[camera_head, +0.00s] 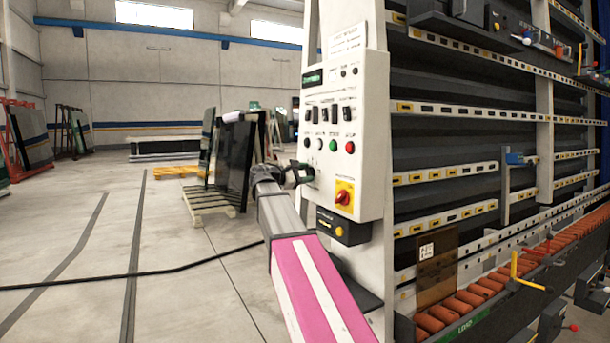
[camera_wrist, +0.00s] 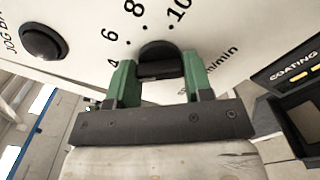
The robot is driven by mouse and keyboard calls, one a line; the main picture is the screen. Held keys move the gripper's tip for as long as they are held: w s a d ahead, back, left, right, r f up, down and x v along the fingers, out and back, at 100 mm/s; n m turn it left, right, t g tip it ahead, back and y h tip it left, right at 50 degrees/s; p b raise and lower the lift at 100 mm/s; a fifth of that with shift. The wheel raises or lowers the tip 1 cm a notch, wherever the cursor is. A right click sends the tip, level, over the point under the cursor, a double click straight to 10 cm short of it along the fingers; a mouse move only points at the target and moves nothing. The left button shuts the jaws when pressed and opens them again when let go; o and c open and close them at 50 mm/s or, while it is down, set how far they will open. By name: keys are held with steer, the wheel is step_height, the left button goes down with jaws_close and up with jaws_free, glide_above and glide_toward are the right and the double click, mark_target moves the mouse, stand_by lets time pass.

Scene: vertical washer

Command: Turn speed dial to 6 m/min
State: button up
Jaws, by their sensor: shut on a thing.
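The speed dial (camera_wrist: 160,62) is a black knob on the white control panel (camera_head: 358,108). In the wrist view the printed numbers 4, 6, 8 and 10 and the word ending "m/min" curve around it. My gripper (camera_wrist: 160,85) has its two green fingers on either side of the knob, shut on it. I cannot tell which number the dial points to, as its pointer is not clear. In the head view my gripper (camera_head: 298,174) reaches the lower left of the panel, and the dial is mostly hidden behind it.
A red and yellow rotary switch (camera_head: 344,195) sits right of my gripper. Above are green, red and black buttons (camera_head: 333,145). A black jog button (camera_wrist: 42,42) lies left of the dial. A dark box (camera_head: 343,226) hangs below the panel. Open floor lies to the left.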

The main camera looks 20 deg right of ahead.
steer(key=shift+m, duration=3.9)
steer(key=o, duration=0.9)
steer(key=a, duration=0.3)
steer(key=s+a, duration=0.1)
steer(key=a, duration=0.3)
steer(key=s+a, duration=0.1)
steer(key=a, duration=0.2)
steer(key=shift+a, duration=0.35)
